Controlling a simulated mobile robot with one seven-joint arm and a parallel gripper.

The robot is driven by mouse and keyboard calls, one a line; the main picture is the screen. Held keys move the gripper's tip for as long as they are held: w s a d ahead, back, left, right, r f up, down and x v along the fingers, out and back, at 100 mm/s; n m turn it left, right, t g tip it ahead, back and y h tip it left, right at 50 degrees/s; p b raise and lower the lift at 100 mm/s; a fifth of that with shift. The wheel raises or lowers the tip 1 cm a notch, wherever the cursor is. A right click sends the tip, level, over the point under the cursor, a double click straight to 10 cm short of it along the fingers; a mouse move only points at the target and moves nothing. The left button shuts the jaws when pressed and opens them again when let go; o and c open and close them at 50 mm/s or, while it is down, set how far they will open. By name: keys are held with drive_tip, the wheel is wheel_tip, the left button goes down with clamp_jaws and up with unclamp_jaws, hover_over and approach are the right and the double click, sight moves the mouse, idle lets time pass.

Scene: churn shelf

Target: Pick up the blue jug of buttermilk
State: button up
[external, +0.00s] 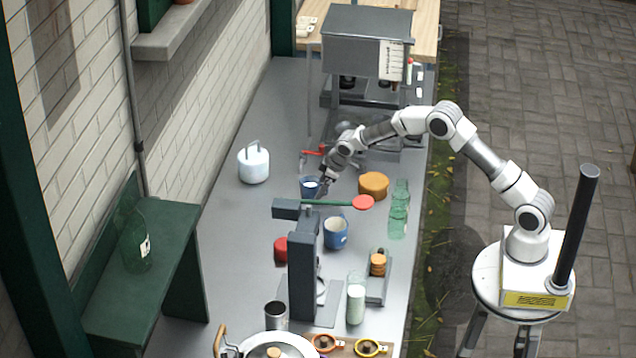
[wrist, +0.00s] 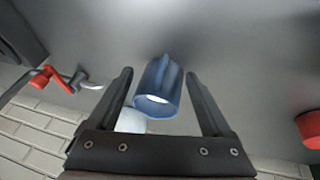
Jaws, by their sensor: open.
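A blue jug (external: 309,186) with white liquid inside stands on the grey counter beneath my gripper (external: 326,183). In the wrist view the blue jug (wrist: 157,90) appears between the two fingers of my gripper (wrist: 159,76), with its handle toward the top of the picture. The fingers are open, with visible space on both sides of the jug; I cannot tell how deep it sits between them. A second blue vessel (external: 336,233), also with pale contents, stands nearer the camera on the counter.
A dark stand (external: 301,270) with a green-and-red lever is in front. A red-handled tap (wrist: 50,80) is nearby.

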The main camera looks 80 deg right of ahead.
drive_tip(key=c, duration=1.3)
clamp_jaws()
drive_tip(key=shift+s+f, duration=0.15)
drive_tip(key=shift+s, duration=0.05)
